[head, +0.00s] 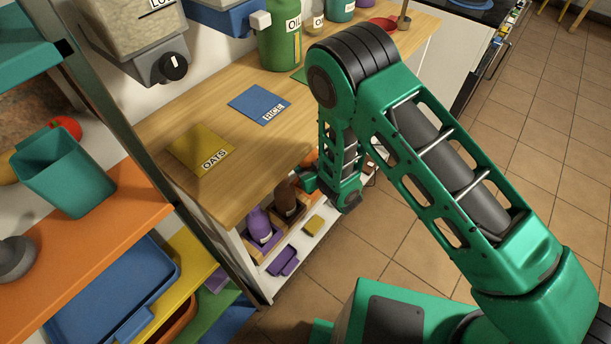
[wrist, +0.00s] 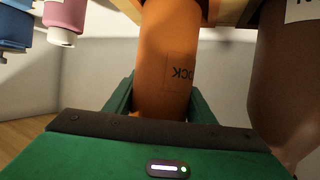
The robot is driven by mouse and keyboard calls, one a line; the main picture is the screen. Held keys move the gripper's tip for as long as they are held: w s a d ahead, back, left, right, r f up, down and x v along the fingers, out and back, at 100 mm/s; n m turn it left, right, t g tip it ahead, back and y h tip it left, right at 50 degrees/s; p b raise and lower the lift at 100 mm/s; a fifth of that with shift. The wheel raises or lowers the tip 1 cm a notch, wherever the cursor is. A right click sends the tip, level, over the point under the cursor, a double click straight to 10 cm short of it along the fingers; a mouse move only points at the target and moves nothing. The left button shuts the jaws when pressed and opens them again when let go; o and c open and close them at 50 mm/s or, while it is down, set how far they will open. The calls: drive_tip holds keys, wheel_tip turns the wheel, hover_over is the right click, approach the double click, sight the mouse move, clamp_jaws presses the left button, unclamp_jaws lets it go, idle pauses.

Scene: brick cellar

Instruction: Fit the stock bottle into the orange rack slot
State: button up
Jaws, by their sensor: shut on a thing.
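The stock bottle (wrist: 163,45) is orange, with part of a label reading "OCK" upside down in the wrist view. My gripper (wrist: 160,106) is shut on it, one green finger on each side. In the head view my gripper (head: 318,184) reaches into the low shelf under the counter, and only bits of orange show behind it. The orange rack slot cannot be made out. Wooden rack edges (wrist: 230,12) show beside the bottle's end at the top of the wrist view; whether the bottle sits in a slot cannot be told.
A brown bottle (head: 287,198) stands close beside my gripper, with a purple bottle (head: 260,225) beyond it in a wooden rack. The wooden counter (head: 225,140) overhangs the shelf. Pink (wrist: 65,18) and blue (wrist: 15,25) items show in the wrist view.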

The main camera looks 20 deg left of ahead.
drive_tip(key=shift+f, duration=3.15)
drive_tip(key=o, duration=1.6)
drive_tip(key=shift+c, duration=0.2)
drive_tip(key=shift+s+d+r, duration=0.15)
drive_tip(key=shift+r, duration=0.1)
drive_tip(key=v, duration=1.1)
drive_tip(key=shift+d, duration=0.25)
